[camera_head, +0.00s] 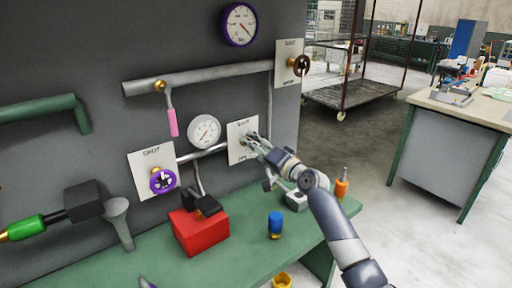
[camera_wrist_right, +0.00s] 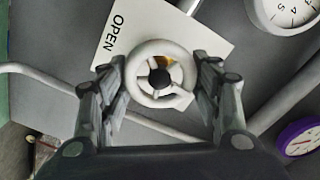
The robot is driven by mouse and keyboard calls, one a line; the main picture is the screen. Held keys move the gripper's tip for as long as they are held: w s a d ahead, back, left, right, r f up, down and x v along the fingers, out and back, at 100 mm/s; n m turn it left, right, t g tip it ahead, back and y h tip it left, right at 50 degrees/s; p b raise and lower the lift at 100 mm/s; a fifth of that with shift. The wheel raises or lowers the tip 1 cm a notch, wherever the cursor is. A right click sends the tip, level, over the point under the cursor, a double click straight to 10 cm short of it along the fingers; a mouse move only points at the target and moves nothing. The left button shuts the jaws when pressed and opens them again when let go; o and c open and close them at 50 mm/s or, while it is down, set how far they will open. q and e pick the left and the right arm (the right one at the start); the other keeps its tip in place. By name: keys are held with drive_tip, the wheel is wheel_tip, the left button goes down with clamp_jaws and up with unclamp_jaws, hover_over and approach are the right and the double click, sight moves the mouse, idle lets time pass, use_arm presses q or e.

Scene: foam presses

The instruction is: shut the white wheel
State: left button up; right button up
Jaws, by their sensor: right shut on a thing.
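The white wheel (camera_wrist_right: 160,47) has a round rim, spokes and a dark hub. It is mounted in front of a white plate (camera_head: 235,130) on the grey panel. In the wrist view the plate (camera_wrist_right: 113,48) shows the word OPEN at upper left of the wheel. My right gripper (camera_head: 250,139) reaches to the plate and mostly hides the wheel in the head view. In the wrist view the fingers of this gripper (camera_wrist_right: 162,77) stand on both sides of the rim and are shut on it. My left gripper is not seen.
A purple wheel (camera_head: 163,181) and a dark wheel (camera_head: 299,65) are on other plates. A pink-handled lever (camera_head: 172,122) and white gauge (camera_head: 204,132) are left of the right gripper. A red box (camera_head: 198,232) and blue-capped item (camera_head: 275,224) stand on the green bench (camera_head: 240,262) below.

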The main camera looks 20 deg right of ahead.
drive_tip(key=o, duration=1.1)
drive_tip(key=shift+s, duration=0.1)
drive_tip(key=v, duration=1.1)
drive_tip(key=shift+s+d, duration=0.15)
drive_tip(key=shift+s, duration=0.2)
